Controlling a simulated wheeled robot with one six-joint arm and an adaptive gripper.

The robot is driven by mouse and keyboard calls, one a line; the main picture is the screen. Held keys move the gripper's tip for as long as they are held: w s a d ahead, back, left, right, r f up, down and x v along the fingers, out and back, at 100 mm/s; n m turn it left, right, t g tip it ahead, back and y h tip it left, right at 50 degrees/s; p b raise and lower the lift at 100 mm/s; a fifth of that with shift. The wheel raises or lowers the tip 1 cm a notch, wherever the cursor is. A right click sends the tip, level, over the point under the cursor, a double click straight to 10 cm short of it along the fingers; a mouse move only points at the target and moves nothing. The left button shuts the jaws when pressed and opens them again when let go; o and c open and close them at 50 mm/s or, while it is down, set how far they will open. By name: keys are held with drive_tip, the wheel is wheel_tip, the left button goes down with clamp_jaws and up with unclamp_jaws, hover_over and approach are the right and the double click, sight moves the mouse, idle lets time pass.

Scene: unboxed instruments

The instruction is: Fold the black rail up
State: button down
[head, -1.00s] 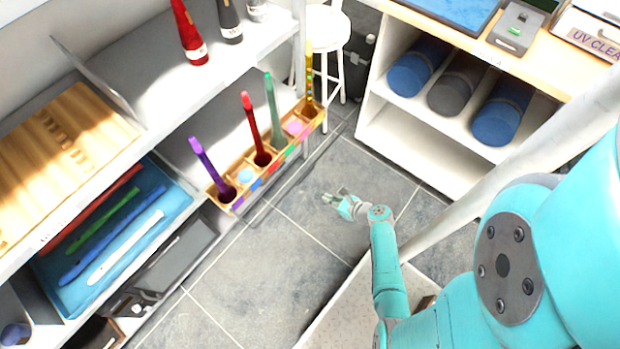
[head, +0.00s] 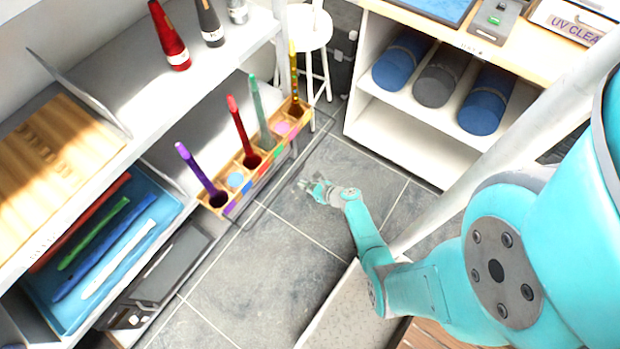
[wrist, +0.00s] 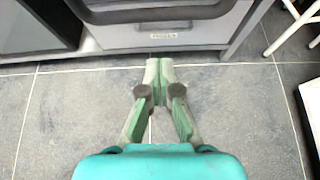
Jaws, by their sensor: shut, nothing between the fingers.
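The black rail (wrist: 150,14) shows in the wrist view as a dark bar across the front of a grey labelled drawer-like box, at the top of the picture. Its ends bend toward the box, and its upper part is cut off. In the head view only thin dark lines show along the front of the low shelf, so its exact shape there is hard to tell. My gripper (head: 308,187) is over the floor in front of the shelf. In the wrist view my gripper (wrist: 159,66) is shut and empty, its tips below the rail in the picture, apart from it.
A wooden holder (head: 227,206) with several coloured upright tools stands on the low shelf. A blue tray (head: 62,318) with coloured strips lies at left. A white stool (head: 308,28) and a cabinet with rolled mats (head: 403,60) stand behind. Tiled floor (head: 265,285) is clear.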

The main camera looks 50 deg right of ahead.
drive_tip(key=shift+w+r, duration=0.3)
drive_tip(key=shift+r, duration=0.65)
drive_tip(key=shift+w+r, duration=0.3)
drive_tip(key=shift+r, duration=0.6)
drive_tip(key=shift+r, duration=0.1)
drive_tip(key=shift+s+r+g, duration=0.1)
drive_tip(key=shift+r+g, duration=0.15)
drive_tip(key=shift+g, duration=0.05)
